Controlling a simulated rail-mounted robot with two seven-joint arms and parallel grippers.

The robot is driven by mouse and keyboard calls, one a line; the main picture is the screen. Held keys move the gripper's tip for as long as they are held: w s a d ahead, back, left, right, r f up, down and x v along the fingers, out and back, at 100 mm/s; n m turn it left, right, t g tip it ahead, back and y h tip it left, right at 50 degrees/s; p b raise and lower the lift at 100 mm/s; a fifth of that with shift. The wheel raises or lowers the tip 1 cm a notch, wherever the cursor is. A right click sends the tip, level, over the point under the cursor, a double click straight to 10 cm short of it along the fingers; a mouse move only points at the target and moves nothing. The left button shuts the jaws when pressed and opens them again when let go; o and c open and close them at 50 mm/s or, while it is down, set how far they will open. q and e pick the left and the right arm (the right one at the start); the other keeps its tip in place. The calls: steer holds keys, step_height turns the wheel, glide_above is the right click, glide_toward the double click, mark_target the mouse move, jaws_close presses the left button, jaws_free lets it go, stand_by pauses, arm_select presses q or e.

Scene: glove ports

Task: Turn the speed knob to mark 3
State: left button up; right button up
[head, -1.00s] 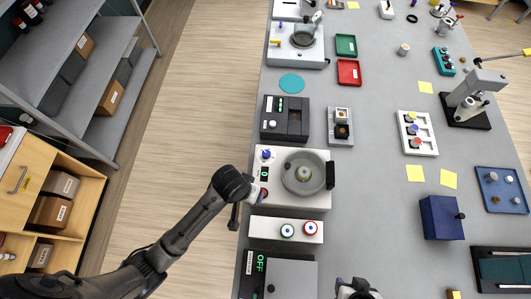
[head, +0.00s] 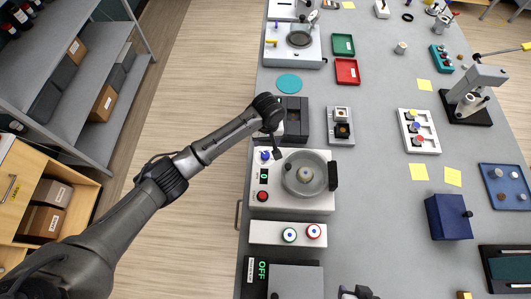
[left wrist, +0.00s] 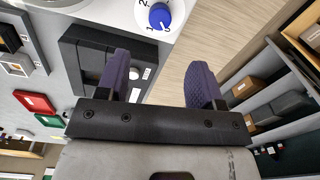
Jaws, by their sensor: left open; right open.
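The blue speed knob (head: 265,155) sits at the far left corner of a white machine (head: 312,202) with a round grey bowl. In the left wrist view the knob (left wrist: 160,16) is at the top edge, with marks 2 and 1 readable beside it and part of the dial cut off. My left gripper (head: 276,152) is over that corner, close to the knob. Its two purple fingers (left wrist: 160,78) are apart with nothing between them. My right gripper (head: 357,293) is at the bottom edge, mostly cut off, and open.
A red button (head: 262,196) and a small green display (head: 264,174) are on the same panel. A dark box device (head: 291,121) stands just behind. A white box with two ringed buttons (head: 260,232) is in front. A shelf (head: 75,75) stands across the floor at left.

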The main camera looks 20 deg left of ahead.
mark_target(265, 154)
arm_select(q)
step_height(265, 154, down, 9)
steer(key=shift+s+r, duration=0.1)
steer(key=shift+f, duration=1.1)
steer(key=shift+a, duration=0.1)
steer(key=shift+c, duration=0.2)
steer(key=c, duration=0.9)
